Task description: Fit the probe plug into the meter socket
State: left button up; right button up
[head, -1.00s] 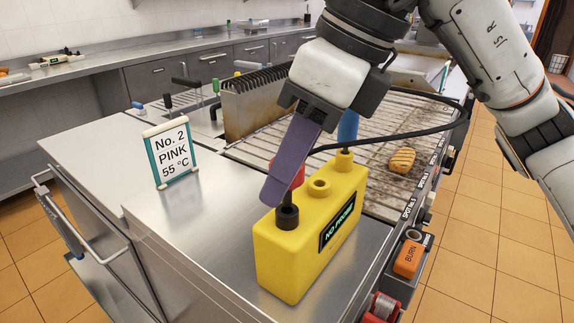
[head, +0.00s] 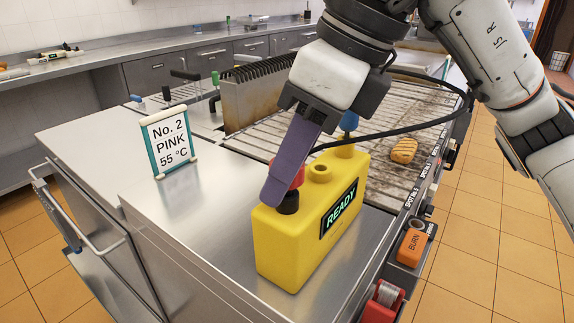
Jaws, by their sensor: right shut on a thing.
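The yellow meter (head: 285,248) stands on the steel counter, and its display (head: 340,208) reads READY in green. My right gripper (head: 281,190) points down over the meter's near-left end, shut on the red probe plug (head: 298,179). Its purple finger hides much of the plug. The plug's dark lower end (head: 288,203) sits down at the socket on the meter's top, with no gap visible. The socket itself is hidden. A black cable (head: 390,133) loops away to the right. My left gripper is out of view.
An empty yellow socket (head: 320,172) and a blue plug (head: 349,122) are farther along the meter's top. A sign (head: 168,143) reads "No. 2 PINK 55 °C". The slatted grill (head: 372,173) behind carries a piece of food (head: 404,150).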

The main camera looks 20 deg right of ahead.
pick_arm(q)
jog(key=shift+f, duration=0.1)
pick_arm(e)
jog(key=shift+f, duration=0.15)
jog(key=o, duration=1.1)
jog(key=shift+o, duration=0.2)
jog(key=shift+v, duration=0.8)
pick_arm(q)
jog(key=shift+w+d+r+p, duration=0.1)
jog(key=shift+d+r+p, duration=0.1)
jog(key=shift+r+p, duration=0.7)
pick_arm(e)
jog(key=v, duration=0.9)
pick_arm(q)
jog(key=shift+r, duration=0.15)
pick_arm(e)
jog(key=shift+a, duration=0.15)
